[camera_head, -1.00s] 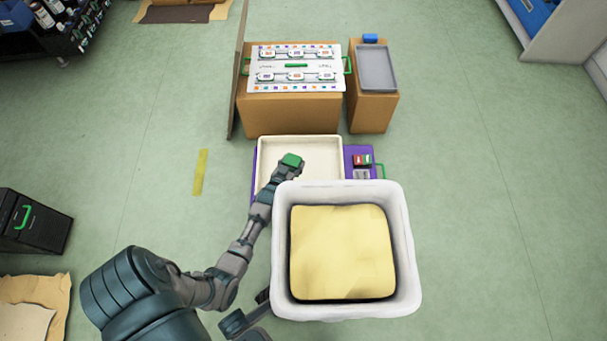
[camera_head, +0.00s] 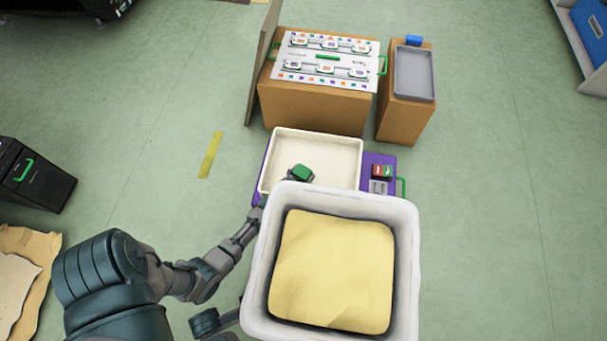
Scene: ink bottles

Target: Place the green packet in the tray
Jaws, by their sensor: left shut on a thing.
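The green packet (camera_head: 302,172) shows over the lower middle of the cream tray (camera_head: 335,160), just above the rim of the white bin in the picture. My left gripper (camera_head: 297,177) is shut on the packet. Its fingers are mostly hidden, and the white bin covers part of my left wrist. I cannot tell whether the packet touches the tray floor. My right gripper is not in view.
A white bin (camera_head: 410,240) with a yellow top surface inside stands in front of the tray. A purple base (camera_head: 372,160) with small red and grey packs lies under and beside the tray. Cardboard boxes (camera_head: 315,105) stand behind, one bearing a grey tray (camera_head: 415,73).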

